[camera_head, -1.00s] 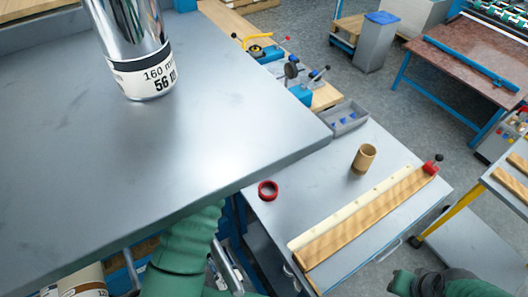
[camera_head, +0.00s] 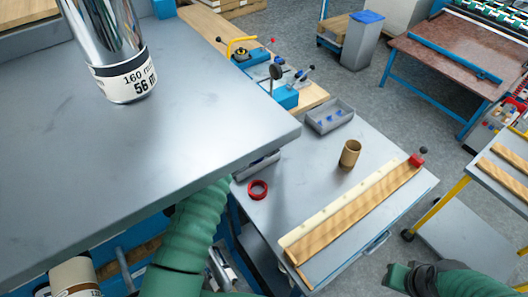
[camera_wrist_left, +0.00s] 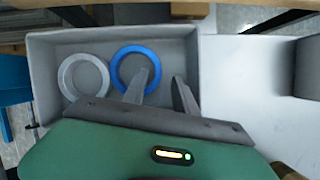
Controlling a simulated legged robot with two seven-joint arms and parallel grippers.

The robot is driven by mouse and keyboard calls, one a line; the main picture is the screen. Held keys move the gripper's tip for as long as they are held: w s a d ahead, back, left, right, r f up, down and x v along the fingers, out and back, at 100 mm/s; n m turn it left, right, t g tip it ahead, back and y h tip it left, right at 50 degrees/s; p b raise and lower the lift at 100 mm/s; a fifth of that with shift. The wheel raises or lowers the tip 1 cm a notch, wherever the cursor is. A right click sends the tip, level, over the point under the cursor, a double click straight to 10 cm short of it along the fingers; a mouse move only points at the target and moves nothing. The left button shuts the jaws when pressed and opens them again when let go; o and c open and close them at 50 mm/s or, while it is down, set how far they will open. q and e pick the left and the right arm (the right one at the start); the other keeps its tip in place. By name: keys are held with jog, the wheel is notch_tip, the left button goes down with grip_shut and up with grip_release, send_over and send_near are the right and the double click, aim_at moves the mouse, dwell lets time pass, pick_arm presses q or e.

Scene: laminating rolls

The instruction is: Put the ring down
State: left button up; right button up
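In the left wrist view, a blue ring (camera_wrist_left: 128,61) and a silver-grey ring (camera_wrist_left: 72,90) lie side by side in a grey bin (camera_wrist_left: 45,50). My left gripper (camera_wrist_left: 163,80) is over the bin with its two fingers spread apart. The left finger overlaps the blue ring's opening and the right finger is just outside its rim; I cannot tell whether either touches it. In the head view, my left arm goes under the grey bench, so that gripper is hidden. A red ring (camera_head: 248,189) lies on the lower table. My right arm's end is at lower right, its fingers not visible.
The grey bench (camera_head: 120,180) overhangs my left arm and carries a chrome roll (camera_head: 110,50). The lower table (camera_head: 300,180) holds a tan tube (camera_head: 349,153), a wooden strip (camera_head: 350,215) and a small grey tray (camera_head: 328,115).

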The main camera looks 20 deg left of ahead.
pick_arm(q)
jog(key=shift+d, duration=0.2)
jog(key=shift+s+a+r, duration=0.1)
jog(key=shift+r, duration=0.35)
jog(key=v, duration=1.1)
jog(key=shift+s, duration=0.1)
jog(key=shift+a, duration=0.15)
